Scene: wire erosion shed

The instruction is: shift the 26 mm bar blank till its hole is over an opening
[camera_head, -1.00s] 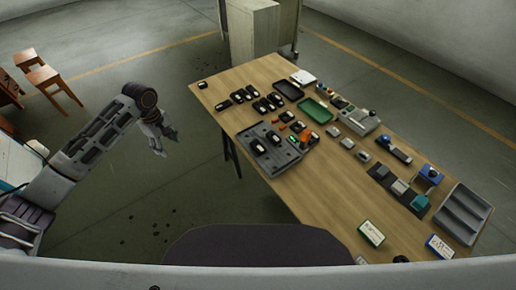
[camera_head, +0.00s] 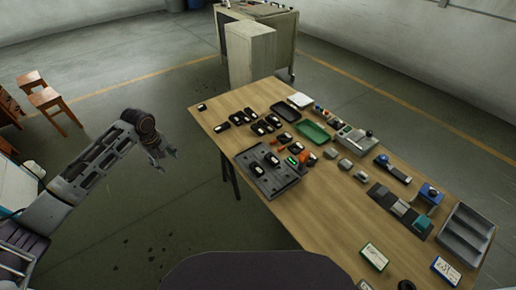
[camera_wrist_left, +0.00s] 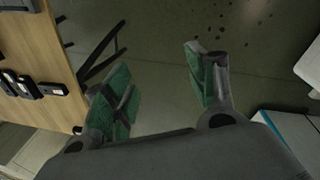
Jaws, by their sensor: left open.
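My left gripper (camera_head: 164,161) hangs open and empty over the floor, left of the table and apart from everything on it. In the left wrist view its two green-padded fingers (camera_wrist_left: 156,64) are spread with only floor between them. I cannot tell which piece is the 26 mm bar blank; no hole or size can be made out. A dark grey tray (camera_head: 254,182) on the table holds black blocks with white labels (camera_head: 272,158). Small grey blocks (camera_head: 345,164) lie to its right. My right gripper is not in view.
The wooden table (camera_head: 320,220) also bears several black labelled pieces (camera_head: 237,119), a green tray (camera_head: 313,131), a black tray (camera_head: 285,110) and a grey compartment tray (camera_head: 465,235). A pale cabinet (camera_head: 250,55) stands behind it. The floor around my left gripper is clear.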

